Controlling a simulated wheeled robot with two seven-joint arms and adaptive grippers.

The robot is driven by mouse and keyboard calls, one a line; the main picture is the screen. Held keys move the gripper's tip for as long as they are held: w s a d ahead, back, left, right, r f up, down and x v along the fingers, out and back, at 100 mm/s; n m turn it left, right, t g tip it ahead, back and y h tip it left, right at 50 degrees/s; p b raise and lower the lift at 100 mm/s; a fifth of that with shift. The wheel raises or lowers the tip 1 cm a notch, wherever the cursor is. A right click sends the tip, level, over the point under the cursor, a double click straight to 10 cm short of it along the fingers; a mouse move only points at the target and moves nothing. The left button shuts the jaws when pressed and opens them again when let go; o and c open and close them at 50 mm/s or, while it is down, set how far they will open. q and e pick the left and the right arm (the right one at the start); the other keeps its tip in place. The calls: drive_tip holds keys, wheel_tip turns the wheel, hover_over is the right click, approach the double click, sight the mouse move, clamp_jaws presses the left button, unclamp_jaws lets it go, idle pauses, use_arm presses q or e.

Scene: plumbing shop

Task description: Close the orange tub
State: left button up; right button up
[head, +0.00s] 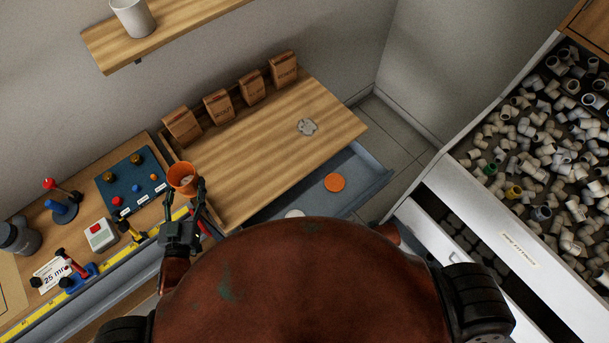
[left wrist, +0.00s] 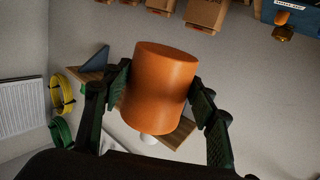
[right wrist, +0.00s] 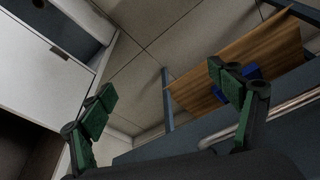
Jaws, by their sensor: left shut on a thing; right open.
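The orange tub (head: 183,177) is held above the left end of the wooden bench in the head view. Its open top shows something pale inside. My left gripper (head: 184,203) is shut on the tub's sides; the left wrist view shows the tub (left wrist: 161,88) between both fingers. An orange disc that looks like a lid (head: 335,182) lies flat in the open blue-grey drawer (head: 372,178), apart from the tub. My right gripper (right wrist: 160,84) is open and empty in the right wrist view; I cannot make out its fingers in the head view.
Paper bags (head: 253,88) line the back of the wooden bench (head: 255,140). A pale round thing (head: 294,213) shows partly in the drawer. Tools crowd the left bench. A bin of pipe fittings (head: 540,150) stands right.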

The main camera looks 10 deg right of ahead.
sight(336, 183)
use_arm(q)
drive_tip(key=shift+s+a+f, duration=0.1)
drive_tip(key=shift+a+f, duration=0.15)
drive_tip(key=shift+a, duration=0.1)
drive_tip(key=shift+s+a+f+h, duration=0.1)
drive_tip(key=shift+a+h, duration=0.05)
drive_tip(key=shift+h, duration=0.15)
use_arm(e)
drive_tip(key=w+a+r+n+t+y, duration=0.1)
drive_tip(key=w+a+r, duration=0.1)
drive_tip(key=r, duration=0.5)
drive_tip(key=w+a+r, duration=0.1)
drive_tip(key=a+r, duration=0.1)
drive_tip(key=r, duration=0.6)
drive_tip(key=w+a+n+g+y, duration=0.1)
drive_tip(key=w+a+n, duration=0.2)
drive_tip(key=w+a, duration=0.4)
drive_tip(key=w+a+n+g+y, duration=0.1)
drive_tip(key=w+a+n+y, duration=0.2)
drive_tip(key=a, duration=0.6)
drive_tip(key=w+d+g+h, duration=0.2)
drive_tip(key=w+d+h, duration=0.2)
drive_tip(key=w+d, duration=0.6)
drive_tip(key=d, duration=0.2)
drive_tip(key=shift+d+m+h, duration=0.3)
drive_tip(key=shift+m+h, duration=0.1)
